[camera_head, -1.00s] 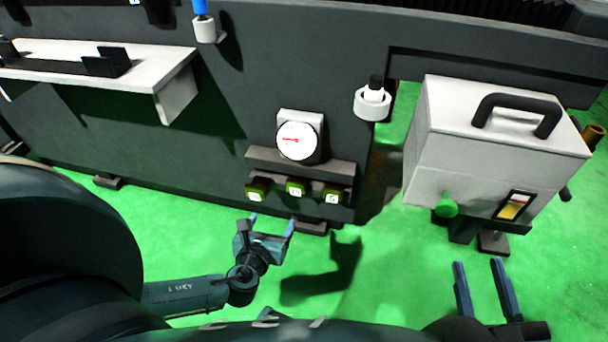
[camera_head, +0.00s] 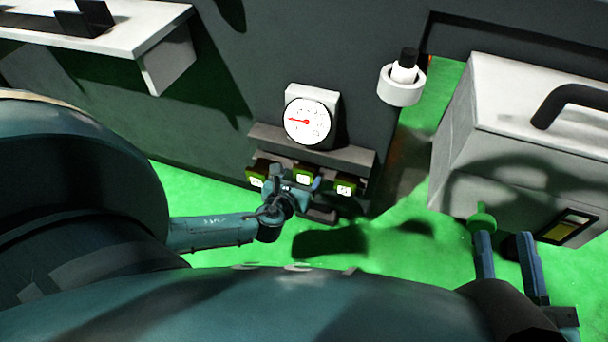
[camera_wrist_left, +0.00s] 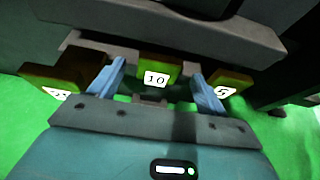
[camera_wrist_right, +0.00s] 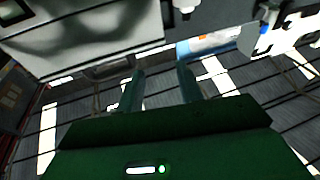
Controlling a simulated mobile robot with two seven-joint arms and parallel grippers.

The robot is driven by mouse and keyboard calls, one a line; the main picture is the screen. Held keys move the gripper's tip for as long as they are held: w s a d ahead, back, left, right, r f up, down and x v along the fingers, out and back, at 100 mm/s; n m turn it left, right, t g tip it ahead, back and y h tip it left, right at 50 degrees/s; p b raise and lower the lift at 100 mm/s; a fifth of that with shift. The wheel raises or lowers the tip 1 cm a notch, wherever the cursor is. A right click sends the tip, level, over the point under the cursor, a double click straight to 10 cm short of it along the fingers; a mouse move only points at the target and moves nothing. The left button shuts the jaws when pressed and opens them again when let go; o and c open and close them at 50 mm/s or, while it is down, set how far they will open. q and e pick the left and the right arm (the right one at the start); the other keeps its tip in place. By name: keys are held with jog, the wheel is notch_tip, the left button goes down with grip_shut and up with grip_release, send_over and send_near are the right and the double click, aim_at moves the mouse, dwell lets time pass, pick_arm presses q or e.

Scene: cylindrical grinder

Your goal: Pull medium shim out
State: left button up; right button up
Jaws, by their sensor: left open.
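Three green shims with white number labels sit in a row in a dark holder under the dial gauge. The medium shim (camera_head: 303,176), labelled 10, is the middle one; it also shows in the left wrist view (camera_wrist_left: 156,76). My left gripper (camera_head: 296,182) is open, with one finger on each side of the medium shim. Whether the fingers touch it I cannot tell. The shim labelled 5 (camera_wrist_left: 228,88) is right of my fingers, and another shim (camera_wrist_left: 58,88) is left of them. My right gripper (camera_head: 503,237) is open and empty, below the grey box.
The dial gauge (camera_head: 307,121) stands above the holder on the dark machine wall. A white shelf (camera_head: 140,35) juts out at upper left. Green floor lies below.

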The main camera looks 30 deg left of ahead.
aim_at(304, 170)
pick_arm(q)
jog(key=b+x, duration=0.1)
jog(key=x, duration=0.3)
jog(key=shift+f, duration=0.1)
jog(key=shift+w+a+b, duration=0.15)
jog(key=shift+w+b, duration=0.15)
jog(key=shift+w, duration=0.05)
pick_arm(e)
jog(key=shift+w+r+n+t+y, duration=0.25)
jog(key=shift+r+n+y, duration=0.1)
jog(key=shift+r, duration=0.2)
jog(key=shift+w+r+n+t+y, duration=0.25)
jog(key=shift+r+y, duration=0.1)
jog(key=shift+r, duration=0.15)
